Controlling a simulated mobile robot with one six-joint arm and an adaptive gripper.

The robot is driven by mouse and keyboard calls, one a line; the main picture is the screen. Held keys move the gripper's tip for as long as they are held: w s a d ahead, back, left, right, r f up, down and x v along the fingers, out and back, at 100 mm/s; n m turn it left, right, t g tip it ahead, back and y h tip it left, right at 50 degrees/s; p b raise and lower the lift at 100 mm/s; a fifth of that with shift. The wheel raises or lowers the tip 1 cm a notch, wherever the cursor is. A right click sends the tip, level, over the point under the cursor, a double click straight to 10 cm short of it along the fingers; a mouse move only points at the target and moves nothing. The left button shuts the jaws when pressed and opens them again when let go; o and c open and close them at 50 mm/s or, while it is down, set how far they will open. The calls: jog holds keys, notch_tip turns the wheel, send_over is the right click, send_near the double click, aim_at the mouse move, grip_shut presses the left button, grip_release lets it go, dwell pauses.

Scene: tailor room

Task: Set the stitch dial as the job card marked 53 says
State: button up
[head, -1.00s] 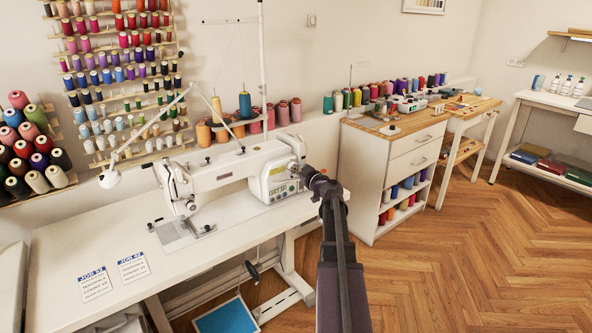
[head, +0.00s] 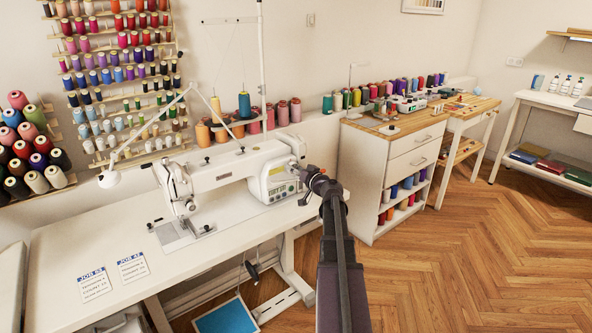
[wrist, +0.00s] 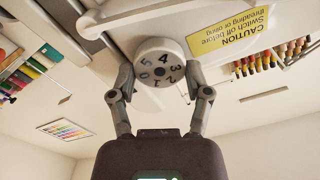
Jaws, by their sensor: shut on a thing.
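The stitch dial (wrist: 160,70) is a round pale knob with dark digits around its face, seen close in the wrist view. The 4 is at the top of that view. My gripper (wrist: 161,88) has a finger on each side of the dial and is shut on it. In the head view my gripper (head: 304,173) is at the right end of the white sewing machine (head: 228,175), and the dial is hidden there. The job card marked 53 (head: 94,284) lies flat on the table's left part; its smaller lines are hard to read.
A second card (head: 132,266), marked 42, lies right of it. A yellow caution label (wrist: 228,31) is beside the dial in the wrist view. Thread cones (head: 245,105) stand behind the machine. A white drawer cabinet (head: 385,170) stands right of the table.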

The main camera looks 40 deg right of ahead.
jog(key=m, duration=2.8)
jog(key=shift+w+f+b, duration=0.2)
jog(key=shift+f+b, duration=0.05)
jog(key=shift+b, duration=0.1)
jog(key=o, duration=1.2)
jog(key=shift+c, duration=0.2)
jog(key=shift+s, duration=0.1)
jog(key=shift+s+f, duration=0.1)
